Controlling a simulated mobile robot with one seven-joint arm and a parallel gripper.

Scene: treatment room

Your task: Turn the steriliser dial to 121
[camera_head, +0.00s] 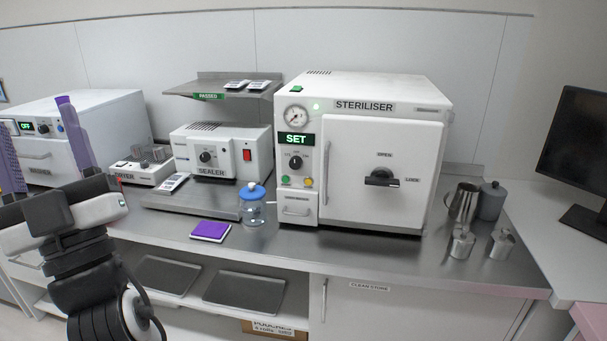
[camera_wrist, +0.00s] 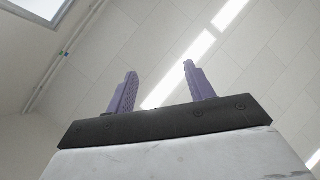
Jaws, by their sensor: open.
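The white steriliser (camera_head: 375,88) stands on the steel counter, its door shut. Its black dial (camera_head: 296,162) is on the left panel, under a green display (camera_head: 296,140) that reads SET. The dial's scale marks are too small to read. A round gauge (camera_head: 296,117) sits above the display. My gripper (camera_head: 40,140) is at the far left, pointing up, well apart from the steriliser. Its purple fingers are spread and empty. In the wrist view the open fingers (camera_wrist: 160,90) point at the ceiling, and neither dial nor steriliser shows there.
A blue-lidded jar (camera_head: 252,208) stands just left of the steriliser, near its dial side. A purple pad (camera_head: 211,230) lies at the counter's front. The sealer (camera_head: 222,150) stands further left. Metal jugs (camera_head: 462,202) and canisters stand at the right. Space before the steriliser is clear.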

